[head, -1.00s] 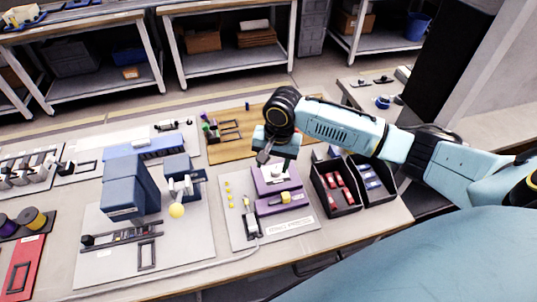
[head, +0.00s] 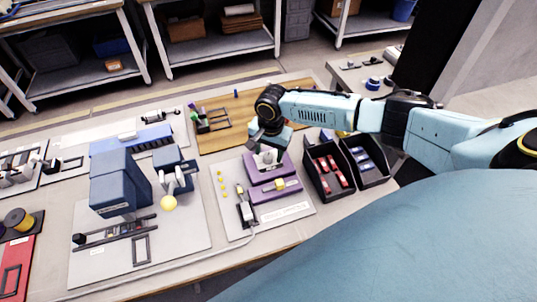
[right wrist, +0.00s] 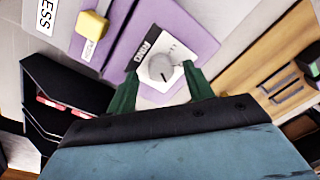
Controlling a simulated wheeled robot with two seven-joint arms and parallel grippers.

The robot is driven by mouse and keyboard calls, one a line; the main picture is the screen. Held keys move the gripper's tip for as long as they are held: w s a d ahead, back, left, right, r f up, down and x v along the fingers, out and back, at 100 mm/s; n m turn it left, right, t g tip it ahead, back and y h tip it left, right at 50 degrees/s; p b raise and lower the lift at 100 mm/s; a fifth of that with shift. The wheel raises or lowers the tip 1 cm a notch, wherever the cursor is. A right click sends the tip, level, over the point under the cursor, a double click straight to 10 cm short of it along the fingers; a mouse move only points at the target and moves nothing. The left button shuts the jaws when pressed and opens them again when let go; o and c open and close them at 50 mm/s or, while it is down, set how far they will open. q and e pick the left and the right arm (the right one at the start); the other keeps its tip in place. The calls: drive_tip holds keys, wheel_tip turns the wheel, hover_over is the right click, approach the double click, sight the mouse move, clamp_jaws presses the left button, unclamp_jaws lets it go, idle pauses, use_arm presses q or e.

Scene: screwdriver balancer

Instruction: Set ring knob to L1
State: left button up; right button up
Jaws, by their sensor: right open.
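The ring knob (right wrist: 160,67) is a round grey knob on a white label plate marked RING, on the purple press block (right wrist: 190,33). In the head view the purple block (head: 262,178) stands on a grey base plate, and the knob (head: 267,157) sits on its top under my right gripper. My right gripper (right wrist: 158,85) is open, with its two green fingertips on either side of the knob's near edge. I cannot tell whether they touch it. The L1 mark is too small to read. My left gripper is not in view.
A yellow slider (right wrist: 92,25) marked PUSH sits on the purple front block. Black bins (head: 329,166) with red and blue parts stand to the right. A wooden board (head: 215,132) lies behind, and a blue machine (head: 118,182) stands to the left.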

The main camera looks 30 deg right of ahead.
drive_tip(key=shift+f, duration=0.7)
